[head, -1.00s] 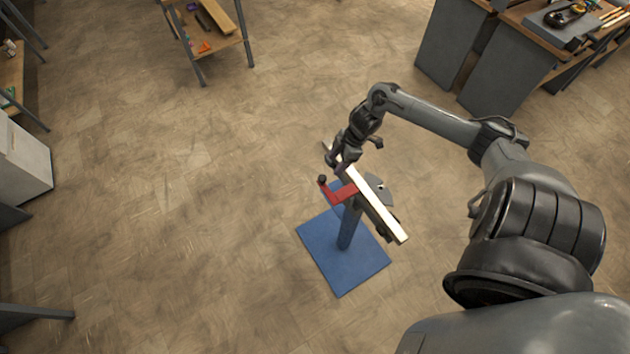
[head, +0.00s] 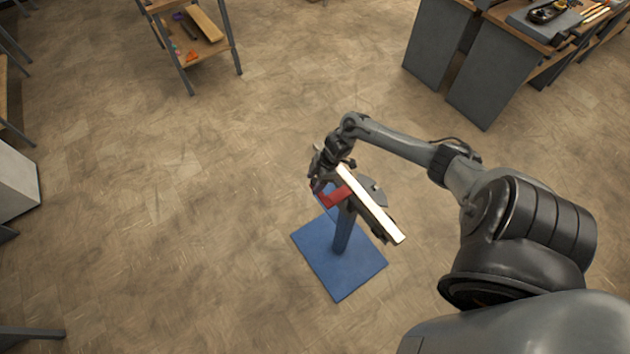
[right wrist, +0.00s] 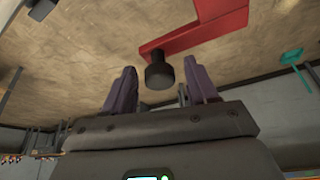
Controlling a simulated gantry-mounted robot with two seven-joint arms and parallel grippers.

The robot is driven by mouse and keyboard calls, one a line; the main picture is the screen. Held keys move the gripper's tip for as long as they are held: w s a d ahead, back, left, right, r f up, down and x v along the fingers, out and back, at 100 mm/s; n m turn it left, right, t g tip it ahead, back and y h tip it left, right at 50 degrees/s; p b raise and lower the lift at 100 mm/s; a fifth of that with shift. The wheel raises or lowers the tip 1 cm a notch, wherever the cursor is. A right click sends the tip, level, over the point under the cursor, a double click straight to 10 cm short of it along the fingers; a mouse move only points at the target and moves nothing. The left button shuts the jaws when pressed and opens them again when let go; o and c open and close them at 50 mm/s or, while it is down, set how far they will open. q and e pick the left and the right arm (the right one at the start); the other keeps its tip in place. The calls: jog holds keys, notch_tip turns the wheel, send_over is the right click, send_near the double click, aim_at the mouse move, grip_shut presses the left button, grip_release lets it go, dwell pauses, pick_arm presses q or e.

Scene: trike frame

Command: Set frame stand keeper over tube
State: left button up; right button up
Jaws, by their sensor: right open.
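The red keeper (head: 334,196) is on the blue frame stand (head: 342,235), at its top beside the long white tube (head: 372,205). The tube lies tilted across the stand head. In the right wrist view the keeper shows as a bent red arm (right wrist: 205,32) with a black knob (right wrist: 159,72) at its end. My right gripper (head: 317,184) is at the keeper's knob end. Its two purple fingers (right wrist: 160,84) are open, one on each side of the knob, with gaps showing. In the head view the gripper hides the knob. My left gripper is in neither view.
The stand's blue square base (head: 325,270) rests on open floor. A shelf unit (head: 205,50) stands at the back left and grey workbenches (head: 490,75) at the back right. The floor around the stand is clear.

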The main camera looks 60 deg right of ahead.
jog(key=shift+f, duration=0.1)
jog(key=shift+c, duration=0.5)
grip_shut()
jog(key=shift+d, duration=0.1)
jog(key=s+d, duration=0.1)
jog(key=d, duration=0.2)
jog(key=s+d, duration=0.1)
jog(key=d, duration=0.1)
jog(key=shift+s, duration=0.3)
